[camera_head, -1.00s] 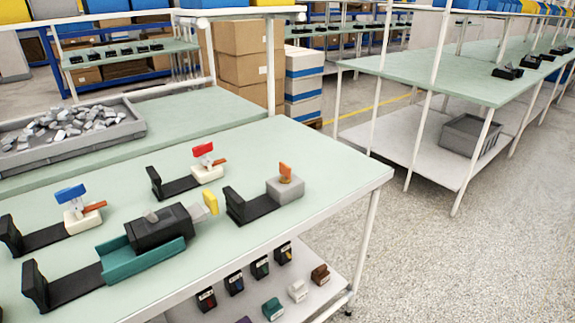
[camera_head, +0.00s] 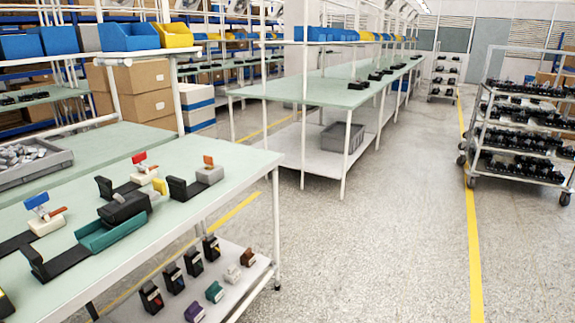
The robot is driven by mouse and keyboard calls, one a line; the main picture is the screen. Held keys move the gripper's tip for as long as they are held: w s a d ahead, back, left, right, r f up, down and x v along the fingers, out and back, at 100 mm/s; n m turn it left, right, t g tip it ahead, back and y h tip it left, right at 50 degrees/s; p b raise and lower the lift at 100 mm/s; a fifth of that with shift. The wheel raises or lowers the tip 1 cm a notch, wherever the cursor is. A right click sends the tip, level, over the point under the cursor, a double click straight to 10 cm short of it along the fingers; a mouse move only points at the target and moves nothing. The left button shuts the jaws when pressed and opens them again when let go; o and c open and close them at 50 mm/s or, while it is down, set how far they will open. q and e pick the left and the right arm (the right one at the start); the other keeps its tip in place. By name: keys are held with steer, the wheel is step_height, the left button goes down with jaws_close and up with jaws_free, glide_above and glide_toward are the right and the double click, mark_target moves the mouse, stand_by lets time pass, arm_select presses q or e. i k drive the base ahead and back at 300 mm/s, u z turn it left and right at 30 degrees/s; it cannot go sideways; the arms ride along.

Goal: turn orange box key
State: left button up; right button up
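An upright orange key (camera_head: 208,161) stands on a small grey box (camera_head: 210,174) near the right end of the green-topped table (camera_head: 225,190). A black bracket (camera_head: 186,189) lies beside the box. Left of it, a red key (camera_head: 139,158) stands on a white box (camera_head: 143,178). A blue key (camera_head: 36,200) stands on another white box (camera_head: 47,223). A yellow key (camera_head: 160,186) is at the end of a dark box (camera_head: 124,207) in a teal holder (camera_head: 112,232). Neither of my grippers is in view.
Several small breaker-like boxes (camera_head: 173,278) stand on the table's lower shelf. A grey bin (camera_head: 35,158) of metal parts is at the left. A wheeled rack (camera_head: 520,125) stands at the right. The floor (camera_head: 380,240) in front is open.

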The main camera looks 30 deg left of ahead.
mark_target(207, 161)
steer(key=i, duration=1.2)
steer(key=u, duration=1.15)
steer(key=i, duration=1.4)
steer(key=u, duration=1.65)
steer(key=i, duration=0.25)
steer(key=u, duration=0.3)
